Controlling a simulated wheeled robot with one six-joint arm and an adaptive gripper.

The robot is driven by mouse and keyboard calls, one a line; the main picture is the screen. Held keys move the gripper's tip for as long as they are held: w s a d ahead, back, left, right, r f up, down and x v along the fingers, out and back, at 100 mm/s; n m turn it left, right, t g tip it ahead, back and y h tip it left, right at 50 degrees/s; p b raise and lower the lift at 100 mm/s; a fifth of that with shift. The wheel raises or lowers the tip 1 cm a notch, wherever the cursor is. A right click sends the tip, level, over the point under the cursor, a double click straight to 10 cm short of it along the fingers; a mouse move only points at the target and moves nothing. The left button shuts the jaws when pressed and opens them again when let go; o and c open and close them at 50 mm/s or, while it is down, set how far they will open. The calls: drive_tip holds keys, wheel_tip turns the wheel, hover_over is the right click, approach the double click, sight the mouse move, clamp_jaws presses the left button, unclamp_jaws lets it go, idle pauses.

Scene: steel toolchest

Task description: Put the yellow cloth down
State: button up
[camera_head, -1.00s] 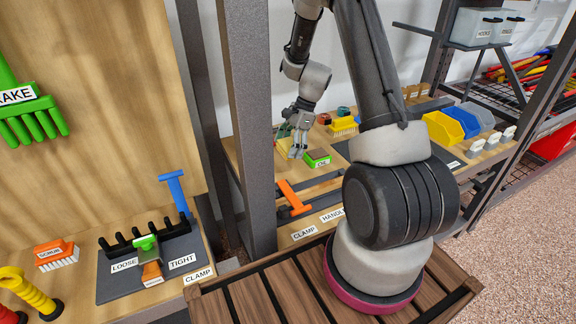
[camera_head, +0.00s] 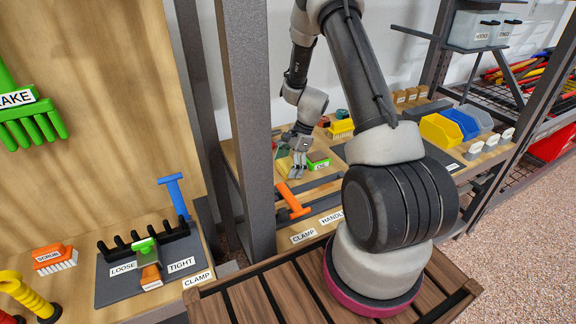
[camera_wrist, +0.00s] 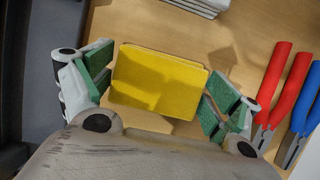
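The yellow cloth (camera_wrist: 158,80) is a folded, flat rectangle in the middle of the wrist view, over the wooden bench top, with a shadow along its near edge. In the wrist view my gripper (camera_wrist: 158,88) is spread wide, one green-padded finger on each side of the cloth. The pads stand close to the cloth's side edges; I cannot tell whether either one touches.
Red-handled pliers (camera_wrist: 272,85) and blue-handled pliers (camera_wrist: 300,95) lie right of the cloth. A pale stack (camera_wrist: 200,5) is at the top. A grey post (camera_head: 248,120) stands left.

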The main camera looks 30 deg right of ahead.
idle(0.3)
drive_tip(key=s+d+r+n+h, duration=0.1)
drive_tip(key=s+r+n, duration=0.1)
drive_tip(key=r, duration=0.8)
drive_tip(key=s+d+r+n, duration=0.1)
drive_tip(key=d+r, duration=0.1)
drive_tip(key=r, duration=0.9)
drive_tip(key=s+a+r+n+t+h, duration=0.1)
drive_tip(key=s+a+r+n, duration=0.3)
drive_tip(key=s+r, duration=0.45)
drive_tip(key=s+r+n+t+h, duration=0.1)
drive_tip(key=s+r+n, duration=0.2)
drive_tip(key=s+n, duration=0.2)
drive_tip(key=s+r+n+t+h, duration=0.1)
drive_tip(key=s+r+n, duration=0.3)
drive_tip(key=s, duration=0.8)
drive_tip(key=shift+d+r+n+t+h, duration=0.35)
drive_tip(key=shift+n+t, duration=0.25)
drive_tip(key=shift+n, duration=0.4)
drive_tip(key=shift+d+f, duration=0.1)
